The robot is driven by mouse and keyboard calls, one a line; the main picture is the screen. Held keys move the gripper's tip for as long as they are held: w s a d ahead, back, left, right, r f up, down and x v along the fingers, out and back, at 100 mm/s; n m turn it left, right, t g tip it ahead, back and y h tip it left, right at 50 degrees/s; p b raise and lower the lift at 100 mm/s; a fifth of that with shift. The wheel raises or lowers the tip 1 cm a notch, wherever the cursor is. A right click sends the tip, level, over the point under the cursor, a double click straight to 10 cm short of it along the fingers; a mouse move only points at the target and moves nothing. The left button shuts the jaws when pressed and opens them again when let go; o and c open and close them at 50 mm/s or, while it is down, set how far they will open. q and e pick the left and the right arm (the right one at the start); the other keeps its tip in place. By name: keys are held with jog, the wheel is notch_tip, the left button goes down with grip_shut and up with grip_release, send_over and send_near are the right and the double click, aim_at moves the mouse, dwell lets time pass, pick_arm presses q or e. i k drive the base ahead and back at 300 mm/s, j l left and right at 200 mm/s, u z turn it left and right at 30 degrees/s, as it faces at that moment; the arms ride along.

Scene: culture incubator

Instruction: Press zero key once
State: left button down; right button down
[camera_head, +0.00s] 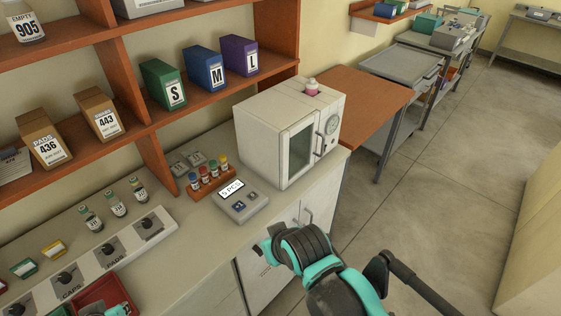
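A small light-grey scale (244,202) stands on the counter in front of the white incubator, with a lit display (232,188) that seems to read "5 PCS". It has two dark keys, a front one (238,207) and a rear one (253,196); their labels are too small to read, so I cannot tell which is zero. My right arm's teal and black links rise from the bottom, right of the scale and apart from it. A teal part at the bottom left seems to be my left arm.
The incubator (281,143) stands behind the scale. A rack of coloured-cap vials (211,180) sits close to the scale's left. A panel with several knobs (94,262) and a red tray (101,293) lie at the left. Bare counter (195,235) lies in front of the scale.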

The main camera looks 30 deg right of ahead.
aim_at(252, 195)
jog(key=i+l, duration=0.15)
jog(key=l, duration=0.15)
jog(key=i+l, duration=0.1)
jog(key=l, duration=0.2)
jog(key=i+l, duration=0.15)
jog(key=l, duration=0.2)
jog(key=i+l, duration=0.1)
jog(key=l, duration=0.2)
